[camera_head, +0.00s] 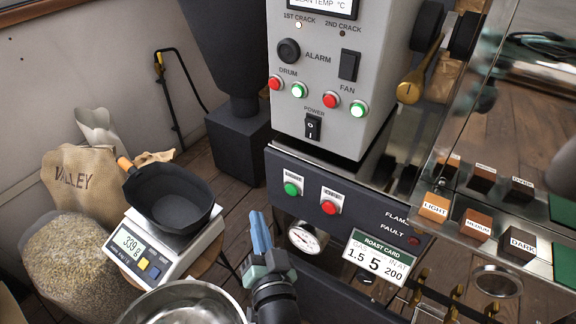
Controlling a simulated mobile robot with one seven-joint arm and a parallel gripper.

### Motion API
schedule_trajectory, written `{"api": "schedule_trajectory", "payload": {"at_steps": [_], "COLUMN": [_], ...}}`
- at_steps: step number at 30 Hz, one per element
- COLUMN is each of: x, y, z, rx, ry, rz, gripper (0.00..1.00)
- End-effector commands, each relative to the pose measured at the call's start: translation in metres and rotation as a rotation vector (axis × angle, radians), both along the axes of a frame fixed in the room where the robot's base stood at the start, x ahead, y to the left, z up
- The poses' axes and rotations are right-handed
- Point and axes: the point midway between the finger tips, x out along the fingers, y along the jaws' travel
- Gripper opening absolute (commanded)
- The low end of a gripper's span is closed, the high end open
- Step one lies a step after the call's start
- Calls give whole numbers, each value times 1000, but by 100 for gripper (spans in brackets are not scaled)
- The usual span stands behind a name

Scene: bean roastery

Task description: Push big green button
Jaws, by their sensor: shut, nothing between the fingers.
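A green button (291,189) sits on a white label plate on the dark lower panel (268,170) of the roaster. A red button (328,207) is to its right on a similar plate. Smaller lit green buttons are on the grey upper panel, one under DRUM (299,90) and one by FAN (359,108), each beside a red one. My gripper (260,230) has blue fingers, shut and empty, pointing up. It appears below and left of the lower green button, apart from it in the picture; the depth gap is hard to tell.
A dark pan (170,196) stands on a white scale (135,247) at the left. A metal bowl (155,307) is at the bottom. A gauge (304,238) and a roast card (377,256) are right of my gripper. A sample rack (478,215) juts in at the right.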

Motion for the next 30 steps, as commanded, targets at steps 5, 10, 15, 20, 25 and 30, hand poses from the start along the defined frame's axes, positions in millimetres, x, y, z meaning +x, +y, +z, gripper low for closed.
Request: {"api": "schedule_trajectory", "payload": {"at_steps": [5, 10, 15, 20, 25, 30], "x": [-14, -22, -23, -23, -21, -9], "y": [-2, -3, -3, -3, -5, -14], "z": [1, -6, -10, -10, -10, -10], "rx": [42, 64, 68, 68, 68, 66], "ry": [68, 98, 105, 103, 102, 101], "rz": [-14, -23, -26, -25, -26, -28], "gripper": [0, 0, 0, 0, 0, 0]}}
